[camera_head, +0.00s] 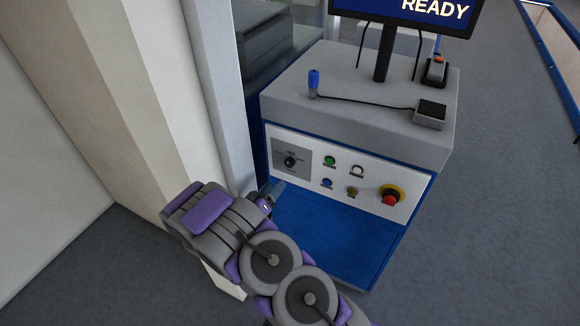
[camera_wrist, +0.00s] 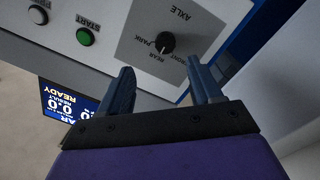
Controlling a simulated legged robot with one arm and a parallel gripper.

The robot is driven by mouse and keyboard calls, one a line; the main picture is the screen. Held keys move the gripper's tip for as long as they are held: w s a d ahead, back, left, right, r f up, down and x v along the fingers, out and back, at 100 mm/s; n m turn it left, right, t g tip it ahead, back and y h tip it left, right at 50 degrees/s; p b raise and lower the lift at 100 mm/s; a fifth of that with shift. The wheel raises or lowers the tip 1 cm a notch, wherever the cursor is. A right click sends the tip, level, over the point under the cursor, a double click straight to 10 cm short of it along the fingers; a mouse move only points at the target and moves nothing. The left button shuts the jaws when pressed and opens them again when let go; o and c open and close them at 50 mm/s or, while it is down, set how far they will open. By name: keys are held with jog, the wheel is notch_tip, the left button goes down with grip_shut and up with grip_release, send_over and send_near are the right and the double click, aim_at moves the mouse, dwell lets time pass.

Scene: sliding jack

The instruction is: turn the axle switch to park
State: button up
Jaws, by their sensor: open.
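The axle switch (camera_head: 290,161) is a round black knob on a grey plate at the left end of the white control panel. In the wrist view the knob (camera_wrist: 165,43) sits upper middle, with the labels AXLE, PARK and REAR readable around it. The knob's exact setting is hard to tell. My gripper (camera_wrist: 165,80) is open and empty, its two blue-grey fingers pointing at the plate, short of the knob. In the head view my gripper (camera_head: 274,192) is below and left of the knob, its fingers partly hidden by my arm.
The panel also has a green START button (camera_wrist: 85,37), a blue button (camera_head: 327,183) and a red emergency stop (camera_head: 390,199). A blue-handled tool (camera_head: 313,82) and a small box (camera_head: 430,113) lie on the console top. A pale wall (camera_head: 150,90) stands close on the left.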

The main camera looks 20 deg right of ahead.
aim_at(287, 164)
jog(key=b+x, duration=0.2)
jog(key=x, duration=0.8)
jog(key=shift+w+d, duration=0.15)
jog(key=shift+w, duration=0.25)
jog(key=shift+w+d, duration=0.2)
jog(key=shift+w+a+r, duration=0.15)
jog(key=shift+a, duration=0.45)
jog(key=shift+w+a+r, duration=0.1)
jog(key=shift+w+a, duration=0.05)
jog(key=shift+a, duration=0.5)
jog(key=shift+d+f, duration=0.15)
jog(key=shift+d, duration=1)
jog(key=shift+c, duration=0.9)
jog(key=shift+s+d, duration=0.1)
jog(key=shift+d, duration=0.05)
jog(key=shift+c, duration=0.9)
jog(key=shift+a, duration=0.35)
jog(key=c, duration=0.4)
jog(key=shift+c, duration=1.4)
jog(key=shift+w, duration=0.2)
